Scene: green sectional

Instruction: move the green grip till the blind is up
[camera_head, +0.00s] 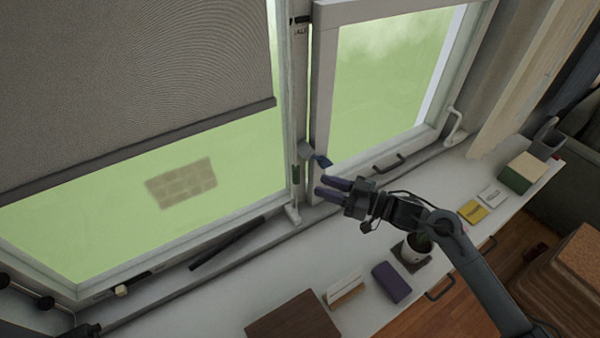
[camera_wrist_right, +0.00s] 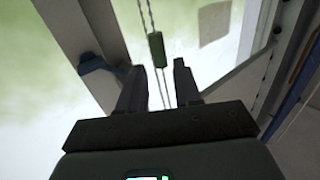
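The green grip (camera_head: 296,175) hangs on a chain beside the post between the two windows. In the right wrist view the grip (camera_wrist_right: 156,50) is a small upright cylinder with chain above and below it. The grey blind (camera_head: 130,75) is partly down over the left window, its bottom bar slanting across the glass. My right gripper (camera_head: 320,186) is open and empty, to the right of the grip. In the right wrist view its fingers (camera_wrist_right: 159,68) stand apart, with the grip showing between and beyond their tips. No contact shows.
A blue handle (camera_head: 323,160) sticks out by the post, close to my right fingers. A dark bar (camera_head: 227,243) lies by the left window.

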